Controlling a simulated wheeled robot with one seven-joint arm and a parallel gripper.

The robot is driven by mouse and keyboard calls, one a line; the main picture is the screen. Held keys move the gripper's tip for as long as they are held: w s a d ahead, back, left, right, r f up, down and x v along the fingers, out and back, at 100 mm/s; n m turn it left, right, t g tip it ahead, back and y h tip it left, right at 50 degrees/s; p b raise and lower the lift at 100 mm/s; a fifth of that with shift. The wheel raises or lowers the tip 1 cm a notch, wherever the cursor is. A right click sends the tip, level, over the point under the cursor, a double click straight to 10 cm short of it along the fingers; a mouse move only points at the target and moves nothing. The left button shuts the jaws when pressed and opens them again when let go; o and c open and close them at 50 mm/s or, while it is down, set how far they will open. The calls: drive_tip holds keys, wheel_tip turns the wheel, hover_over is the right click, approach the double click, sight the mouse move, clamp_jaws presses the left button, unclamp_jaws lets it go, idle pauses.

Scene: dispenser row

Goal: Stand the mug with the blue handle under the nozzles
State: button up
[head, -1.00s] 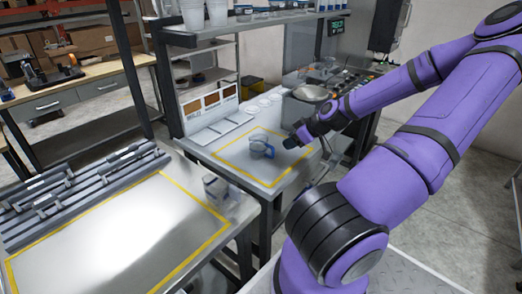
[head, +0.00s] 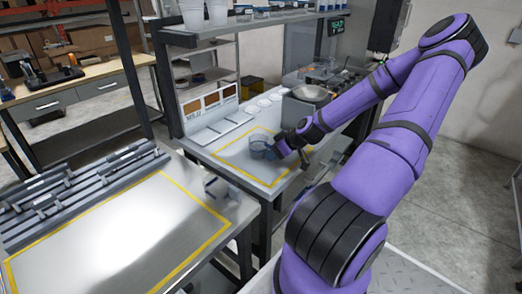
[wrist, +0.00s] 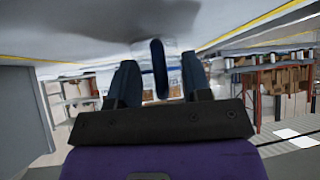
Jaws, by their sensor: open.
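The mug (head: 258,149), grey and see-through looking, stands upright on the metal bench inside a yellow outline. Its blue handle (wrist: 158,68) shows in the wrist view as an upright bar between the two dark fingers. My gripper (head: 279,148) is at the right side of the mug, low over the bench. In the wrist view my gripper (wrist: 160,82) is open, with a gap on both sides of the handle. In the head view my gripper hides the handle. I cannot make out the nozzles.
A metal bowl (head: 312,93) stands behind my arm near a machine with a green display (head: 337,26). A white panelled rack (head: 208,103) is behind the mug. A shelf (head: 250,24) with cups hangs above. The front-left bench (head: 120,225) has a clear outlined area.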

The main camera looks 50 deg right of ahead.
drive_tip(key=shift+w+f, duration=0.2)
drive_tip(key=shift+f, duration=0.05)
drive_tip(key=shift+a, duration=0.1)
clamp_jaws()
drive_tip(key=shift+r, duration=0.15)
drive_tip(key=shift+r, duration=0.55)
drive_tip(key=shift+s+d+r, duration=0.1)
drive_tip(key=shift+r, duration=0.5)
drive_tip(key=shift+s+d+r, duration=0.1)
drive_tip(key=shift+r, duration=0.5)
drive_tip(key=s+d+r, duration=0.1)
drive_tip(key=s+d, duration=0.9)
drive_tip(key=s, duration=0.1)
drive_tip(key=shift+s+r, duration=0.15)
drive_tip(key=shift+s, duration=0.15)
